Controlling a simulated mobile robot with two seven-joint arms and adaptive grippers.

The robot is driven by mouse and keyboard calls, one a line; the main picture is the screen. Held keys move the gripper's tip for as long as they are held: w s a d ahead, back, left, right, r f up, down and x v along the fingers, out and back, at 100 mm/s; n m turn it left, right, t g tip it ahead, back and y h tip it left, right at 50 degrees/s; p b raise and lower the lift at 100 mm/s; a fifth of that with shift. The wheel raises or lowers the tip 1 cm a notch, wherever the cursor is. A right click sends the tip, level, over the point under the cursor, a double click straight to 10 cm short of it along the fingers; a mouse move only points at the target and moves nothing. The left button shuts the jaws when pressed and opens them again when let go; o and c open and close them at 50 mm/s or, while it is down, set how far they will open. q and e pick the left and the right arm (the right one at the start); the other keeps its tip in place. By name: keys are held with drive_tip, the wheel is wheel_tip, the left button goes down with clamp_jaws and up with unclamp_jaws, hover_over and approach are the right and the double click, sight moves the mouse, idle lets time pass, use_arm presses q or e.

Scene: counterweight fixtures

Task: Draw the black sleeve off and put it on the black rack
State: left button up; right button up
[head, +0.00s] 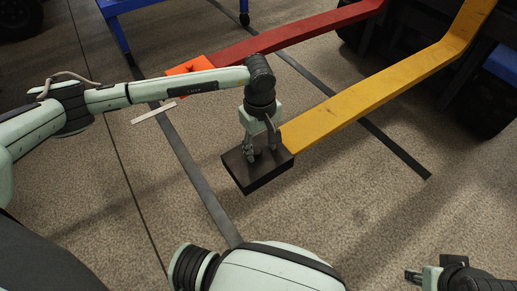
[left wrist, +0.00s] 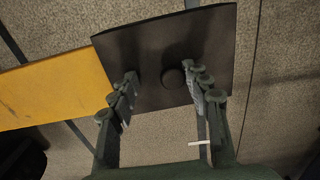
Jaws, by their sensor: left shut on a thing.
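The black sleeve (head: 258,168) is a dark, box-like piece at the near end of the yellow fork arm (head: 375,92). In the left wrist view the sleeve (left wrist: 215,45) fills the upper middle, with a round knob (left wrist: 173,78) on its top. My left gripper (head: 262,152) points down from above and is shut on the sleeve, its fingers on either side of the knob. The yellow arm (left wrist: 50,92) meets the sleeve's left edge there. Parts of my right arm show at the lower right; its gripper's jaws are not clear. I cannot make out a black rack.
A red arm (head: 290,38) with an orange sleeve (head: 190,65) at its end runs alongside, behind my left arm. Dark wheels and frames stand at the upper right, and a blue frame (head: 115,25) at the upper left. The speckled floor (head: 340,200) in front is clear.

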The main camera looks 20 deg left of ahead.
sight(248, 161)
use_arm(q)
drive_tip(key=shift+s+a+f+g, duration=0.3)
drive_tip(key=shift+s+a+f, duration=0.25)
drive_tip(key=shift+a+f, duration=0.05)
drive_tip(key=shift+c, duration=0.2)
drive_tip(key=shift+r, duration=0.1)
clamp_jaws()
drive_tip(key=shift+r, duration=0.1)
drive_tip(key=shift+s, duration=0.1)
drive_tip(key=shift+s+a, duration=0.65)
drive_tip(key=shift+s, duration=0.2)
drive_tip(key=shift+s+a+p, duration=0.25)
drive_tip(key=shift+s+a, duration=0.65)
drive_tip(key=shift+s, duration=0.3)
drive_tip(key=shift+s+a+p, duration=0.25)
drive_tip(key=shift+s+a, duration=0.6)
drive_tip(key=shift+s, duration=0.3)
drive_tip(key=s+a, duration=0.6)
drive_tip(key=s, duration=0.2)
drive_tip(key=shift+a+r+b, duration=0.15)
drive_tip(key=shift+r+b, duration=0.1)
drive_tip(key=shift+b, duration=0.05)
